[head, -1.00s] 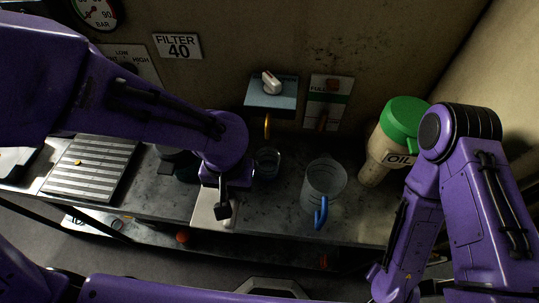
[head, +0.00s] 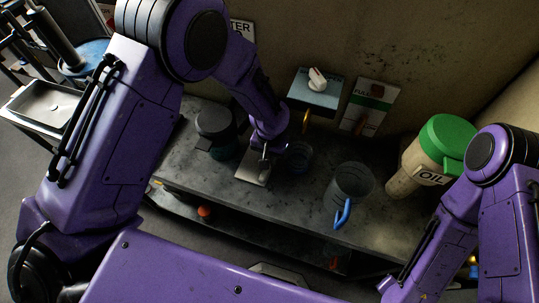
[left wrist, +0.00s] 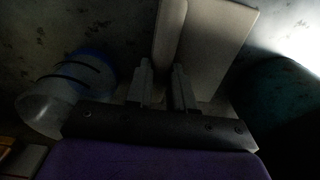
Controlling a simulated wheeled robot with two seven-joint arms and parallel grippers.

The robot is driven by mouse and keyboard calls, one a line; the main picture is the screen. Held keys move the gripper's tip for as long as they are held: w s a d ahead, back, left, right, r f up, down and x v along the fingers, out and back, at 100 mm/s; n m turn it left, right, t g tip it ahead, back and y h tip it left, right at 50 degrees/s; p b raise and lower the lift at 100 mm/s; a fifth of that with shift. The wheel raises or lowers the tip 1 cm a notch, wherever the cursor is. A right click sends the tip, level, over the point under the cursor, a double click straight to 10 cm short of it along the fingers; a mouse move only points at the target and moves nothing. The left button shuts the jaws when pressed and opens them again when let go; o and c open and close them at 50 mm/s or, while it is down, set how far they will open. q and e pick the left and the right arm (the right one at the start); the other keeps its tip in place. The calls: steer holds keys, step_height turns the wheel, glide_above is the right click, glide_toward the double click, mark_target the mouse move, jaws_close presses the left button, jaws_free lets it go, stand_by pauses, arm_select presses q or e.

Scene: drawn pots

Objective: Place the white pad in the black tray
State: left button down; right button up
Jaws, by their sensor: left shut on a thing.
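The white pad (head: 252,168) is a pale flat slab under my left gripper (head: 265,158) in the head view, partly covered by it. In the left wrist view the pad (left wrist: 220,45) has a raised strip along one side, and my left gripper (left wrist: 162,85) is shut on the pad there. I cannot tell whether the pad touches the counter. No tray that is clearly black shows; a grey metal tray (head: 45,108) stands at the far left of the head view. My right arm shows at the right, but its gripper is outside the picture.
The grey counter (head: 290,205) carries a dark pot (head: 215,124) left of the pad, a small glass jar (head: 298,157) right of it, a clear jug (head: 350,183) with a blue handle, and a green-lidded oil jar (head: 432,155). The wall stands behind.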

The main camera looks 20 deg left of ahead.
arm_select(q)
steer(key=shift+s+f, duration=0.1)
steer(key=c, duration=1)
jaws_free()
